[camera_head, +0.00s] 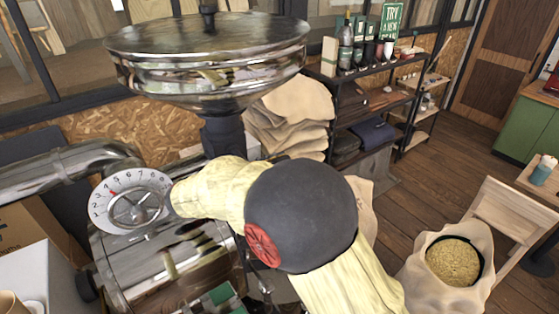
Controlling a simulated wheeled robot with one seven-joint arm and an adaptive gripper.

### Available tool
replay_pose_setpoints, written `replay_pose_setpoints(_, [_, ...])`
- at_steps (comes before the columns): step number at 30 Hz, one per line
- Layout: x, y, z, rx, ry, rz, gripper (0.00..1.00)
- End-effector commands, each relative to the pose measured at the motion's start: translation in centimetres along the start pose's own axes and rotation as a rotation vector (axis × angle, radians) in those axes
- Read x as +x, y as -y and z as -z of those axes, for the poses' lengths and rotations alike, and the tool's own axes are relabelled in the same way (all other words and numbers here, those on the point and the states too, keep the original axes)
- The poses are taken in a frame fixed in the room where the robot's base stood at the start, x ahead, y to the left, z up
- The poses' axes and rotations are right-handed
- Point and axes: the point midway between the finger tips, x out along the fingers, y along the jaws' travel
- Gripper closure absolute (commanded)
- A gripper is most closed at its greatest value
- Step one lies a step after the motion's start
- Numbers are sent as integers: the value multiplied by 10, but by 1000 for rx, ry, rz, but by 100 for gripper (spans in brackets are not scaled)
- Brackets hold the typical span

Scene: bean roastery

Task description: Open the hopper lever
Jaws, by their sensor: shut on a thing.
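The shiny metal hopper (205,75) stands at the upper left on a dark neck (222,135). Its lid is on, with a dark knob on top. I cannot pick out the hopper lever; my arm covers the area right below the neck. My arm, in a pale yellow sleeve with a round black joint, crosses the middle of the view in front of the roaster (165,260). My gripper does not show, so I cannot see what it touches or how it stands to the lever.
A numbered dial (130,200) and a metal pipe (60,172) are left of my arm. Stacked sacks (290,115) and a dark shelf (375,105) stand behind. An open sack of beans (454,262) and a wooden chair (512,215) are at the right. Wooden floor between is clear.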

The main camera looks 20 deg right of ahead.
Motion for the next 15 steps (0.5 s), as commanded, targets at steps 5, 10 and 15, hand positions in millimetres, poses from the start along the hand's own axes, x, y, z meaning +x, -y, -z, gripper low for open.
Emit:
replay_pose_setpoints(5, [0,1,4,2,-104,27,100])
replay_pose_setpoints(10, [-2,3,14,3,-246,66,100])
replay_pose_setpoints(15, [-5,6,25,4,-399,108,100])
